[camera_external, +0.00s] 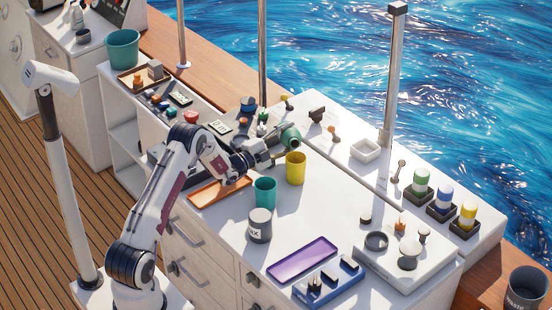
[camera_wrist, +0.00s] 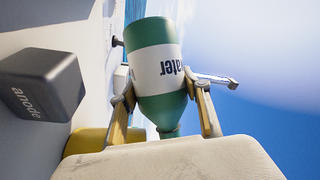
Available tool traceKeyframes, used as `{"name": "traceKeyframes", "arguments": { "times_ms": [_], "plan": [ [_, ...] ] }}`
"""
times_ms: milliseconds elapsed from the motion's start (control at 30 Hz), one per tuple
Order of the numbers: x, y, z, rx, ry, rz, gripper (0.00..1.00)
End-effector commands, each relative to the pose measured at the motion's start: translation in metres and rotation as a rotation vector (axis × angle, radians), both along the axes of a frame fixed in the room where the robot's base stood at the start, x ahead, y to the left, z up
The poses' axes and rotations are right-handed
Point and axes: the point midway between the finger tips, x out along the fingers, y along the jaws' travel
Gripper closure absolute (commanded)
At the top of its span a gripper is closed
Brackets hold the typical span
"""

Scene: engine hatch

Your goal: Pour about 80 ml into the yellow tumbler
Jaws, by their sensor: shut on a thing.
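My gripper (camera_external: 272,153) is shut on a green bottle (camera_external: 290,138) with a white label. In the wrist view, the bottle (camera_wrist: 155,45) sits between both fingers (camera_wrist: 160,98); its label reads "water" upside down, and its neck points toward the bottom of the picture. The bottle is held tilted, above the table. The yellow tumbler (camera_external: 296,170) stands upright on the white top, just below and beside the bottle in the external view. Part of a yellow thing, likely the tumbler (camera_wrist: 88,141), shows behind the gripper in the wrist view. The bottle's mouth, any stream and the tumbler's contents are hidden.
An orange tray (camera_external: 206,194) lies under my arm, and a purple tray (camera_external: 302,259) nearer. A dark "anode" block (camera_wrist: 42,85) is close in the wrist view.

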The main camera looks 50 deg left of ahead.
Motion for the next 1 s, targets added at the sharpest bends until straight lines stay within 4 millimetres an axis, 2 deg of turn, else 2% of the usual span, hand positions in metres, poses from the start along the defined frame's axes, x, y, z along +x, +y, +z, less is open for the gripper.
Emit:
{"name": "traceKeyframes", "arguments": {
  "times_ms": [400,1000],
  "plan": [
    [-0.004,-0.007,0.016,0.176,-0.1,0.001,0.84],
    [-0.004,-0.008,0.025,0.266,-0.15,0.001,0.84]
  ]
}}
